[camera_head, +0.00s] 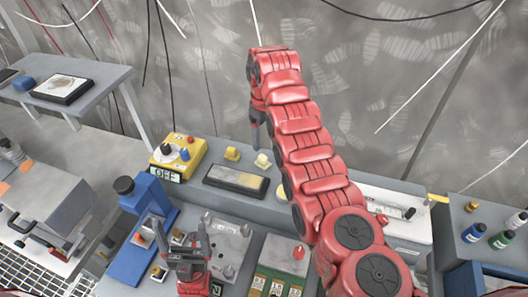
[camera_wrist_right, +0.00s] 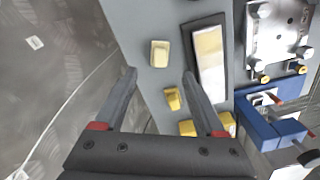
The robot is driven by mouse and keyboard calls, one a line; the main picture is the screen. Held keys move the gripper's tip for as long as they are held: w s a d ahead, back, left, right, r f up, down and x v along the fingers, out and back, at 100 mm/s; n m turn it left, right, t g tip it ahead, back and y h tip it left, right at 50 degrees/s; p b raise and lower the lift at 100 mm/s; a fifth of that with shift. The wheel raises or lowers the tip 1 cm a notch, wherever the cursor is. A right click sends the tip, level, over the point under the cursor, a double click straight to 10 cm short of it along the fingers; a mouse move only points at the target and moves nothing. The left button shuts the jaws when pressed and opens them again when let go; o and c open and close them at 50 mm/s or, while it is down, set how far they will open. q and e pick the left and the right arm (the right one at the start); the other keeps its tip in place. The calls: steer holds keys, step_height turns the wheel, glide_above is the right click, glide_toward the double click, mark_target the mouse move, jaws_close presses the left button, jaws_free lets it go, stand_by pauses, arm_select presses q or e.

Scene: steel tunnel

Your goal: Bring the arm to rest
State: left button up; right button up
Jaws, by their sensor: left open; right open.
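My right arm (camera_head: 305,150) is red and reaches up and away across the bench from the lower right. Its dark gripper (camera_head: 256,125) points down at the back of the bench, partly hidden by the arm. In the right wrist view the right gripper (camera_wrist_right: 159,76) has its two fingers well apart. Nothing is held; a small yellow block (camera_wrist_right: 172,99) and a pale block (camera_wrist_right: 160,53) show on the bench beyond the fingers.
A yellow box reading OFF (camera_head: 181,157), a stone in a black tray (camera_head: 236,179) and a blue clamp-like device (camera_head: 148,205) stand on the bench. A metal plate (camera_head: 228,244) lies near the left gripper. Bottles (camera_head: 474,233) stand at right. Cables hang along the back wall.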

steer(key=shift+r, duration=0.8)
